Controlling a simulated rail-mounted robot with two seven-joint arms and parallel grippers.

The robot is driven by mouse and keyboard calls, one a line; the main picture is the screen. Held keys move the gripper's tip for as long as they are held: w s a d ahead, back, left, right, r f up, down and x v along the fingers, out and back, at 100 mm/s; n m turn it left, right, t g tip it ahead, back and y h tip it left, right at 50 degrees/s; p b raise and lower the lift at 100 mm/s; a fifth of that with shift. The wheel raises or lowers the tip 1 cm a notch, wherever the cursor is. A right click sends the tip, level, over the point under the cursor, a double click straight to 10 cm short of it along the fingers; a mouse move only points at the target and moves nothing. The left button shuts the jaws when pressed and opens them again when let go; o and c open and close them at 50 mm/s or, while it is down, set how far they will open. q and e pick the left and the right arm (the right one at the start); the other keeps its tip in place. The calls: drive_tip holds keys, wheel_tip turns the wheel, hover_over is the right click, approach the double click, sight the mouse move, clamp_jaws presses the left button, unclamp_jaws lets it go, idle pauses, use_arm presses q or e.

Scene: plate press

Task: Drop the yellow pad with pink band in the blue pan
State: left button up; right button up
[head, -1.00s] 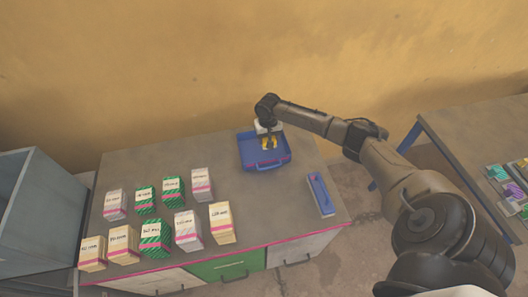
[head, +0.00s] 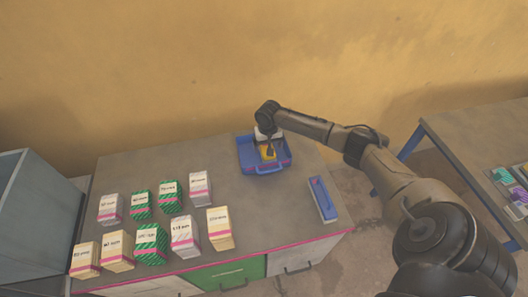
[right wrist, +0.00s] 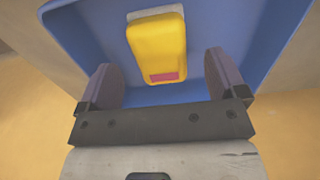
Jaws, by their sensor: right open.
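The blue pan (head: 249,166) sits on the table near its back edge in the head view, and it fills much of the right wrist view (right wrist: 222,25). The yellow pad (head: 268,153) with a pink band lies in the pan. In the right wrist view the pad (right wrist: 157,45) shows its pink band at the near end. My right gripper (right wrist: 165,70) is open over the pan, with its two fingers apart on either side and clear of the pad. In the head view the gripper (head: 267,147) partly hides the pad. My left gripper is not in view.
Several labelled blocks in white, green and cream (head: 150,240) stand in two rows on the table's left. A long blue holder (head: 322,199) lies at the right. A second table (head: 480,145) with small coloured items is farther right. The table's middle is clear.

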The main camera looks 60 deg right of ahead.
drive_tip(key=shift+r, duration=0.35)
wheel_tip(320, 180, up, 13)
drive_tip(key=p, duration=0.2)
idle(0.8)
